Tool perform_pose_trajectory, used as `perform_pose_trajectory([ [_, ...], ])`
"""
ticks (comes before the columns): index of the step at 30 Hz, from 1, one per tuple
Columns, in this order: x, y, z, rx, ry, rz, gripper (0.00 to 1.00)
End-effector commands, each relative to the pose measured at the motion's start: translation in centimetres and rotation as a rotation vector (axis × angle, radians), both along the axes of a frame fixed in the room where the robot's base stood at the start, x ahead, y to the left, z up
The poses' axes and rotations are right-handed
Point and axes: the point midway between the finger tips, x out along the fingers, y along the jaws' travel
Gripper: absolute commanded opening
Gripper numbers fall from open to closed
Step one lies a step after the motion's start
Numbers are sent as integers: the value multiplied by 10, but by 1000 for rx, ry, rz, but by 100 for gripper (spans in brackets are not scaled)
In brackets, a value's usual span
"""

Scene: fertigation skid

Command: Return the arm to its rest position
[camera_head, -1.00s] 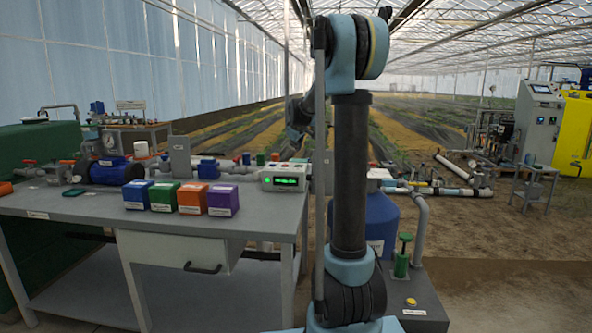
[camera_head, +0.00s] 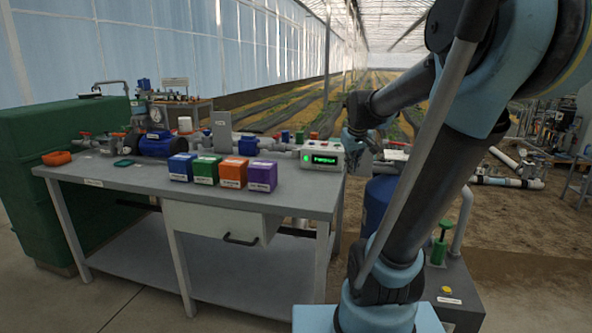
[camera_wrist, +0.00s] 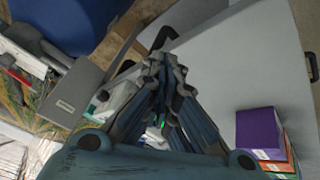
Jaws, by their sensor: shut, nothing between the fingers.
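My arm (camera_head: 430,190) stands at the right of the head view, its lower link slanting up to the right and its forearm reaching back left. My gripper (camera_head: 352,150) hangs at the forearm's end, just right of the grey controller box (camera_head: 322,157) with the lit green display, near the bench's right end. In the wrist view my gripper (camera_wrist: 165,75) has its fingers together with nothing between them. The wrist view looks down on the grey bench top (camera_wrist: 235,60).
The bench (camera_head: 130,178) carries blue (camera_head: 180,167), green (camera_head: 206,170), orange (camera_head: 233,173) and purple (camera_head: 262,175) boxes along its front. A blue tank (camera_head: 377,205) stands right of the bench, partly behind my arm. A green-handled pump (camera_head: 440,243) stands right of my arm.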

Motion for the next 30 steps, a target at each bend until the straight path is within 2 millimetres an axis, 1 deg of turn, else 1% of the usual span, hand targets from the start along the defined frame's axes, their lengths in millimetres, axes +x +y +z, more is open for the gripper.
perform_pose_trajectory([
  [1,-20,0,-9,11,17,-19,0],
  [6,-81,-1,-38,47,79,-86,0],
  [11,-135,0,-70,78,138,-150,0],
  [12,-148,0,-79,87,153,-167,0],
  [14,-167,0,-92,97,175,-191,0],
  [15,-180,0,-100,104,190,-208,0],
  [18,-207,1,-120,117,221,-244,0],
  [21,-226,1,-136,127,247,-273,0],
  [24,-239,2,-146,133,262,-291,0],
  [27,-245,3,-151,137,271,-301,0],
  [30,-246,3,-152,137,274,-303,0],
])
